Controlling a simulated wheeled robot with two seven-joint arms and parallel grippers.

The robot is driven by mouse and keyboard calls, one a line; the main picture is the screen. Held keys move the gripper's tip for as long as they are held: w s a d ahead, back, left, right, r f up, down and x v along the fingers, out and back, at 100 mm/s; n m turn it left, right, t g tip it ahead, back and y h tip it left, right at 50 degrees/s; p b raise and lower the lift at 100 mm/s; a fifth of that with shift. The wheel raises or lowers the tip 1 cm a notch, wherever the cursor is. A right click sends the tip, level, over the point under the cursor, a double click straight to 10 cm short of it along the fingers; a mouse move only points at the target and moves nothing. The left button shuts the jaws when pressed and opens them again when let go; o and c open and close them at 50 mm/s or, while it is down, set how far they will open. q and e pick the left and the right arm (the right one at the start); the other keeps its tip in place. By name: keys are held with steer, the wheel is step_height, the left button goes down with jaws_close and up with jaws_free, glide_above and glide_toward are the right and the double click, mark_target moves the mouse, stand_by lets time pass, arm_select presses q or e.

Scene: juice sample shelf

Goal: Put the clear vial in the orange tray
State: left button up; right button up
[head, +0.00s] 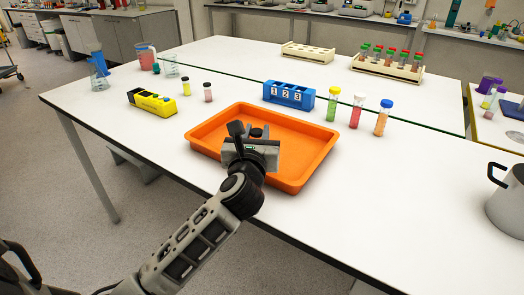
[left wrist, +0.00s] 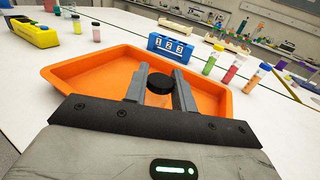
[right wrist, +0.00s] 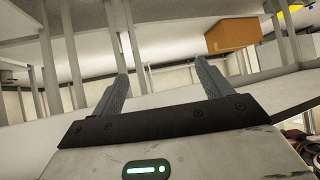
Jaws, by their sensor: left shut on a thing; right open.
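The orange tray (head: 318,165) lies on the white bench; it also shows in the left wrist view (left wrist: 85,72). My left gripper (head: 252,136) is over the tray, shut on a vial whose black cap (left wrist: 160,87) shows between the fingers. The same cap (head: 257,132) shows in the head view.
A blue 1-2-3 rack (head: 289,95) stands behind the tray. Several coloured vials (head: 356,110) stand to the right. A yellow device (head: 152,102) and two small dark-capped vials (head: 207,93) are to the left.

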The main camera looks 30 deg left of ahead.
arm_select(q)
steer(key=shift+w+d+f, duration=0.3)
steer(key=shift+w+f, duration=0.1)
steer(key=shift+f, duration=0.2)
steer(key=shift+w+d+f+b, duration=0.1)
steer(key=shift+f+b, duration=0.2)
steer(key=shift+f, duration=1.4)
steer(key=shift+f, duration=0.2)
steer(key=o, duration=1)
